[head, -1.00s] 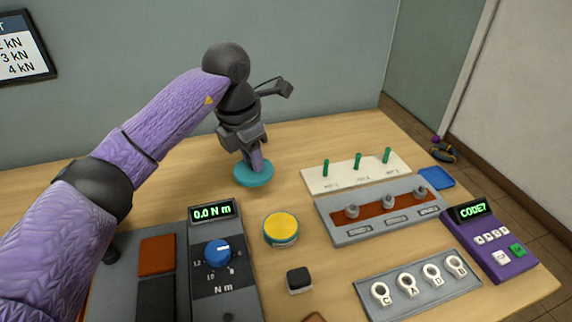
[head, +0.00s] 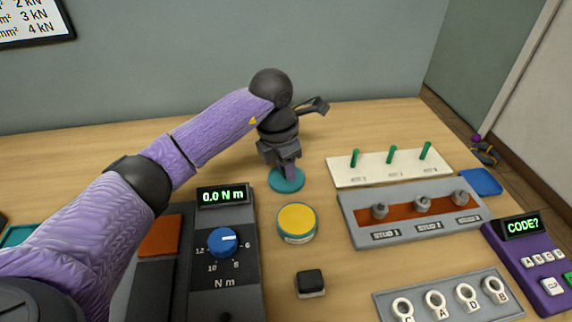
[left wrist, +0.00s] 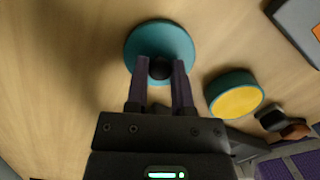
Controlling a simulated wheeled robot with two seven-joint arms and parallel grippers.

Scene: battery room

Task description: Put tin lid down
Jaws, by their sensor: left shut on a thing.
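The teal tin lid (head: 286,180) is at the back middle of the table, under my left gripper (head: 289,170). In the left wrist view the round lid (left wrist: 160,35) has a dark knob at its centre, and my left gripper (left wrist: 161,72) is shut on that knob. The lid is on or very close to the table top; I cannot tell which. The open tin (head: 297,223), teal with a yellow top face, stands in front of the lid, apart from it. The tin also shows in the left wrist view (left wrist: 236,97). My right gripper is not in view.
A torque unit (head: 224,250) with a blue dial stands left of the tin. A black-topped block (head: 311,283) is in front. A stud tray (head: 412,213), a white board with green pegs (head: 388,167), and a purple code box (head: 530,262) are at the right. Bare table lies behind the lid.

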